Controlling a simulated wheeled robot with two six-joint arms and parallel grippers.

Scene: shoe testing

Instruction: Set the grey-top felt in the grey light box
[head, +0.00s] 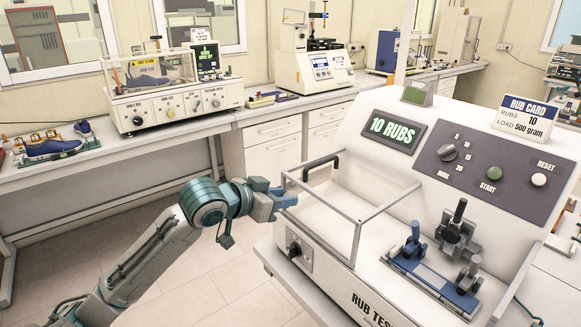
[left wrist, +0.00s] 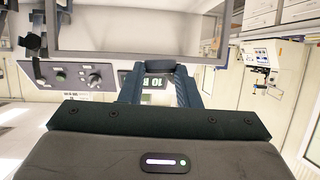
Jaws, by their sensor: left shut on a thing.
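I cannot make out a grey-top felt or a grey light box in either view. My left gripper (head: 287,196) is at the near left end of the rub tester (head: 375,185), by the white-framed clear guard (head: 333,191). It appears shut on the guard's edge or handle, though its exact grip is hard to see. In the left wrist view, its blue fingers (left wrist: 168,80) reach up to the guard's frame (left wrist: 100,57). My right gripper is not in view.
The tester's panel has a knob and buttons, with a blue-based clamp fixture (head: 435,280) at the front right. A back bench holds a clear-cased machine (head: 172,90) with a blue shoe inside. Another blue shoe (head: 52,147) lies at far left. Floor between benches is clear.

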